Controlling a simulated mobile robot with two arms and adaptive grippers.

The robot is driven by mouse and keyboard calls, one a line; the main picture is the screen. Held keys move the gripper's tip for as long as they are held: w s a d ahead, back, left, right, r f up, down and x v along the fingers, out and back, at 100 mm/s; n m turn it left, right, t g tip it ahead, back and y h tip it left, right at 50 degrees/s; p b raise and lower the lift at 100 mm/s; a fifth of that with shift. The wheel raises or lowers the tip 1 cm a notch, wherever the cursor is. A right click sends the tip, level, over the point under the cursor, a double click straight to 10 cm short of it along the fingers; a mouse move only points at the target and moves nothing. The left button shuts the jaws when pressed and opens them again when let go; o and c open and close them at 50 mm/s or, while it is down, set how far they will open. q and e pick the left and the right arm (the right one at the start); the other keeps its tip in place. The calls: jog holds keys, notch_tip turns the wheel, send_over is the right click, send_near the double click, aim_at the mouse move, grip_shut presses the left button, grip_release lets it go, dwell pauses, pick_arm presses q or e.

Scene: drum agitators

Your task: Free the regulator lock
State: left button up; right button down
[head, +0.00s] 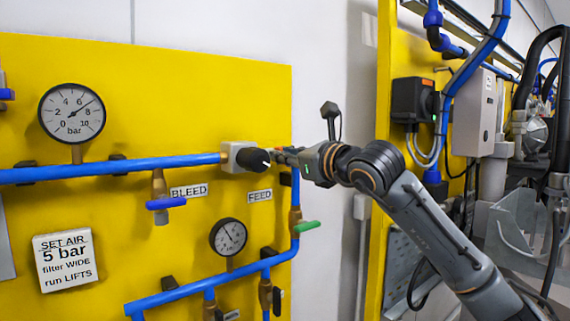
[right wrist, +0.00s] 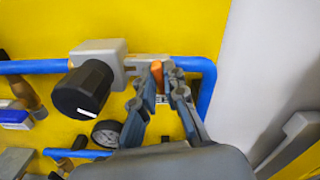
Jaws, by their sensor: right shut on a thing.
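The regulator (head: 236,154) is a pale grey block on the blue pipe of the yellow panel, with a black knob (head: 256,160) bearing a white mark. In the right wrist view the regulator block (right wrist: 98,55) and its black knob (right wrist: 82,90) are left of my fingers. An orange piece (right wrist: 157,72), which looks like the lock, sits at the right side of the regulator. My right gripper (right wrist: 166,70) has its fingertips closed around the orange piece. In the head view the right gripper (head: 283,155) reaches in from the right, its fingertips beside the knob. My left gripper is not in view.
A large gauge (head: 72,113) and a smaller gauge (head: 229,236) are on the panel. A blue-handled valve (head: 166,203) and a green-handled valve (head: 307,226) are below the upper pipe. A "SET AIR 5 bar" sign (head: 64,261) is at lower left.

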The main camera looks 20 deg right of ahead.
jog(key=shift+a+f+n+b, duration=0.1)
jog(key=shift+n+b, duration=0.75)
jog(key=shift+n, duration=2.8)
jog(key=shift+a+f+n+b, duration=0.1)
jog(key=shift+n+b, duration=0.75)
jog(key=shift+n, duration=2.8)
jog(key=c, duration=1.4)
grip_release()
jog(key=shift+s+d, duration=0.1)
jog(key=v, duration=1.2)
